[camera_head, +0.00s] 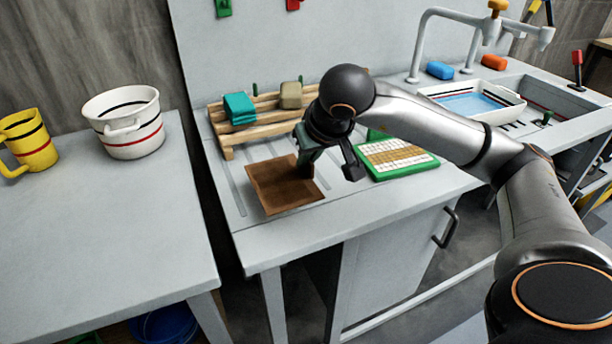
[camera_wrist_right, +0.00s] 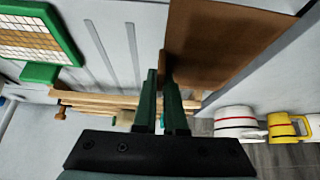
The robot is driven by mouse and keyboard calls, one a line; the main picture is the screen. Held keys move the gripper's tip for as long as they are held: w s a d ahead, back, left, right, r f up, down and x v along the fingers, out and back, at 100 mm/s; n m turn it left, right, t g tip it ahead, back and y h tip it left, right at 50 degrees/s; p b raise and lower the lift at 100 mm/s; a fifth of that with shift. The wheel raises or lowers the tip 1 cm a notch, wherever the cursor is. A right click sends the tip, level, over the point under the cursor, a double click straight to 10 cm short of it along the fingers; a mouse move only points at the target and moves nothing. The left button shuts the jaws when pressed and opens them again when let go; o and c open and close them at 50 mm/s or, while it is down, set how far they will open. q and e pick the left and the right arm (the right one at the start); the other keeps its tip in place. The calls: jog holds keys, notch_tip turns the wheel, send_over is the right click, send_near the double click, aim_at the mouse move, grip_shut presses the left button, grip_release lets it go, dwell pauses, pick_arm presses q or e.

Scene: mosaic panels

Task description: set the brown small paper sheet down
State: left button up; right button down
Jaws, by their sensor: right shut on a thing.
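The brown small paper sheet (camera_head: 282,186) shows at the left end of the grey counter, flat and close to the surface; I cannot tell if it touches it. My right gripper (camera_head: 304,172) is at the sheet's right edge, with its jaws shut on that edge. In the right wrist view the sheet (camera_wrist_right: 225,40) stretches away from the gripper's dark green fingers (camera_wrist_right: 167,85), which are close together on its edge. My left gripper is not in view.
A green-framed mosaic panel (camera_head: 397,157) lies to the right. A left table (camera_head: 90,240) holds a white bucket (camera_head: 127,122) and yellow mug (camera_head: 27,142). A tray (camera_head: 470,103) sits by the faucet.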

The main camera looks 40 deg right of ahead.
aim_at(306, 174)
jog(key=shift+x, duration=1.1)
jog(key=f, duration=0.3)
jog(key=shift+w+d+f+b, duration=0.15)
jog(key=shift+w+d+b, duration=0.1)
jog(key=shift+d+b, duration=0.05)
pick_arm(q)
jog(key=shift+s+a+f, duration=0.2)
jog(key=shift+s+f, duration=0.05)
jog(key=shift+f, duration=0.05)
pick_arm(e)
jog(key=shift+f, duration=0.2)
jog(key=shift+f, duration=0.15)
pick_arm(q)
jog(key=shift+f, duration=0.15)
pick_arm(e)
jog(key=c, duration=1)
grip_release()
